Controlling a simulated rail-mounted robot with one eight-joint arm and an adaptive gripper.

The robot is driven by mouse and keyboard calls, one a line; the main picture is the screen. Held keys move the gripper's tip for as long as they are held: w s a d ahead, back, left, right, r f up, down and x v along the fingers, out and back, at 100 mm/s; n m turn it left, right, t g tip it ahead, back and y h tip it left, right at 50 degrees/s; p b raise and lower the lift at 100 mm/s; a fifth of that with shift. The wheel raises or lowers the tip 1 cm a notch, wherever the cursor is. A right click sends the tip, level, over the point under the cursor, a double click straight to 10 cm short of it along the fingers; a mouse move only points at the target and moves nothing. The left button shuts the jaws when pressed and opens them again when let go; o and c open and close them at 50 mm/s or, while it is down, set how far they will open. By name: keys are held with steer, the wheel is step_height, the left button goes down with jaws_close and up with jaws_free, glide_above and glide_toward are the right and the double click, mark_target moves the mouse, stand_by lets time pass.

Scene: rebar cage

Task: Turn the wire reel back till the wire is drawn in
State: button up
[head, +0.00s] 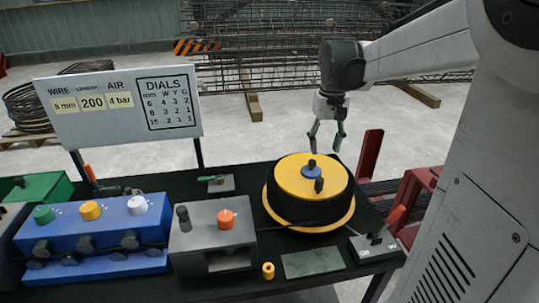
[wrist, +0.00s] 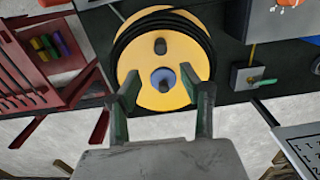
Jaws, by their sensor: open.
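The wire reel (head: 290,178) lies flat on the black table, with a yellow top, black wire wound round it and a yellow rim below. A blue hub (head: 313,172) with a dark knob sits at its middle. A dark crank knob (head: 319,185) stands off-centre on the top. My gripper (head: 326,148) is open and empty above the far edge of the reel. In the wrist view the reel (wrist: 190,95) lies beyond the open fingers (wrist: 160,100), with the hub between their tips in the picture and the crank knob (wrist: 160,46) above it. I see no contact.
A grey box with an orange knob (head: 227,219) and a blue box with coloured knobs (head: 95,235) stand left of the reel. A lever with an orange-red handle (head: 394,217) is at its right. A sign board (head: 120,105) stands behind. Red racks (head: 420,200) are beyond the right edge.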

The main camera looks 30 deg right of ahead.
mark_target(320, 179)
step_height(320, 179, down, 12)
steer(key=shift+f, duration=0.25)
stand_by(0.4)
jaws_close()
